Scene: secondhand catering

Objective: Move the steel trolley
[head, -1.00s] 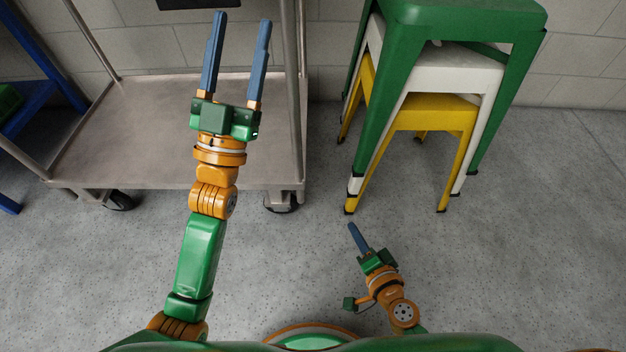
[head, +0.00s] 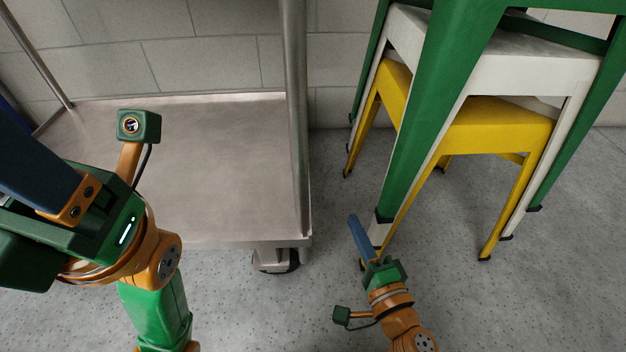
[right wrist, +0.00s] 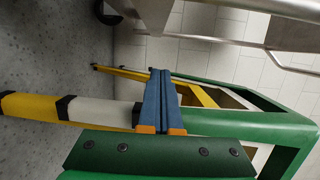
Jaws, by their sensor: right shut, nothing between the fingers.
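The steel trolley (head: 200,165) stands at the left in the head view, with a flat lower shelf, upright tubular posts (head: 293,110) and a caster (head: 275,261) under its near right corner. Its upper part is out of the head view. Part of it also shows at the top right of the right wrist view (right wrist: 230,43). My left gripper (head: 40,170) is large at the left edge, in front of the shelf; its fingertips are cut off, so its opening is unclear. My right gripper (head: 354,222) is shut and empty, low over the floor right of the caster.
A stack of green, white and yellow stools (head: 510,125) stands right of the trolley, its legs close to my right gripper. The stools also show in the right wrist view (right wrist: 225,120). A block wall is behind. Bare floor lies between trolley and stools and at the right.

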